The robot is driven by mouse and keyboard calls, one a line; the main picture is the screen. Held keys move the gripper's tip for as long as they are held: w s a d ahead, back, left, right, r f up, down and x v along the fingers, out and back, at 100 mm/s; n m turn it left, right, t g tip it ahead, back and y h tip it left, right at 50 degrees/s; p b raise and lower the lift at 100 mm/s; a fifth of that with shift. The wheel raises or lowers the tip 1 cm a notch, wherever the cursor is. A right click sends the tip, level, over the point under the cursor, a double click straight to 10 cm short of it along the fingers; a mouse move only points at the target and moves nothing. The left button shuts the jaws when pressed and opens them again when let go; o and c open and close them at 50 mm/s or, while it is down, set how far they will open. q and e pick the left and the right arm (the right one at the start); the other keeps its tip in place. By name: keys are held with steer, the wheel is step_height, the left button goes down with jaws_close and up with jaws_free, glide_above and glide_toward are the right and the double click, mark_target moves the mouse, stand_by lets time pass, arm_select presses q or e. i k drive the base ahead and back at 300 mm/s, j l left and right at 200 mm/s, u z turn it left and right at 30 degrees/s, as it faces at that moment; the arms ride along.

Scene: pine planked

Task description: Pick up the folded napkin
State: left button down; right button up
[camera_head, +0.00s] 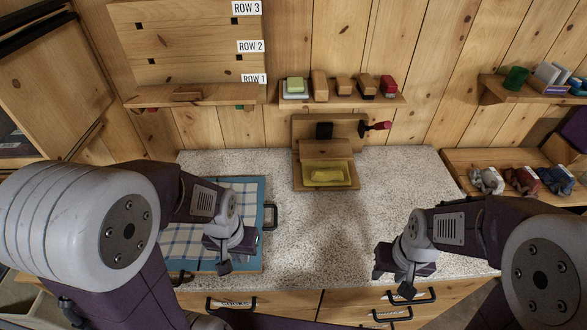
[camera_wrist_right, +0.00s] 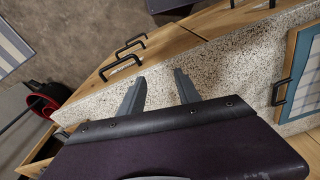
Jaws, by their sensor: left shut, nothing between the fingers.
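A blue-and-white checked cloth (camera_head: 185,235) lies flat inside a blue-framed tray (camera_head: 262,195) on the left of the speckled counter. I cannot tell whether this cloth is the folded napkin; no other cloth shows clearly on the counter. My left gripper (camera_head: 224,267) is shut and empty over the tray's lower right part, and its arm hides some of the cloth. My right gripper (camera_head: 394,283) is at the counter's front edge, right of the middle. In the right wrist view its two fingers (camera_wrist_right: 160,78) stand apart with nothing between them. The tray's edge (camera_wrist_right: 290,72) shows at that view's right.
A wooden stand (camera_head: 326,150) with a yellow dish (camera_head: 325,174) stands at the counter's back. Shelves with small blocks (camera_head: 343,84) hang on the wall. Toy elephants (camera_head: 522,180) sit at the right. Drawers with black handles (camera_head: 232,303) are below. The counter's middle is clear.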

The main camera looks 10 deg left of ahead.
mark_target(314, 174)
steer(key=j+u, duration=0.3)
steer(key=u, duration=0.15)
steer(key=j+u, duration=0.45)
steer(key=l, duration=0.1)
